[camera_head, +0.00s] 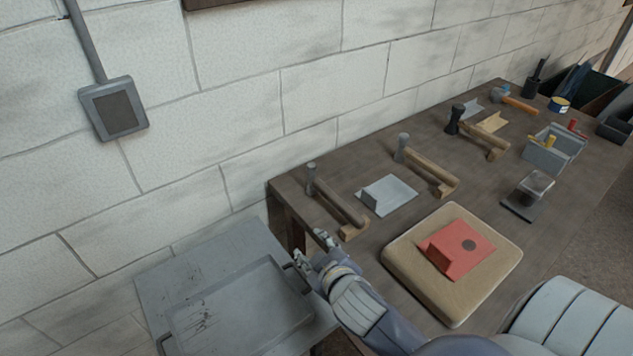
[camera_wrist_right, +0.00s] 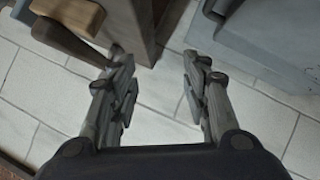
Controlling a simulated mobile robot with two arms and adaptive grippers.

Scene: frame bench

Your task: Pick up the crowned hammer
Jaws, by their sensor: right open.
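The nearest hammer (camera_head: 338,206) has a grey head. Behind it are another grey-headed hammer (camera_head: 428,170), a black-headed hammer (camera_head: 478,133) and an orange-handled hammer (camera_head: 515,102). I cannot tell which one is crowned. My right gripper (camera_head: 311,248) is open and empty, off the bench's near end, just short of the nearest hammer's handle end. In the right wrist view, the open fingers (camera_wrist_right: 157,65) have a brown handle (camera_wrist_right: 68,42) to their upper left. My left gripper is not in view.
A tan pad (camera_head: 400,262) with a red block (camera_head: 462,252) on it lies right of my gripper. A grey metal sheet (camera_head: 390,193) lies between the two nearest hammers. A grey cabinet with a tray (camera_head: 190,270) stands left of the bench. A caddy (camera_head: 548,158) stands farther back.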

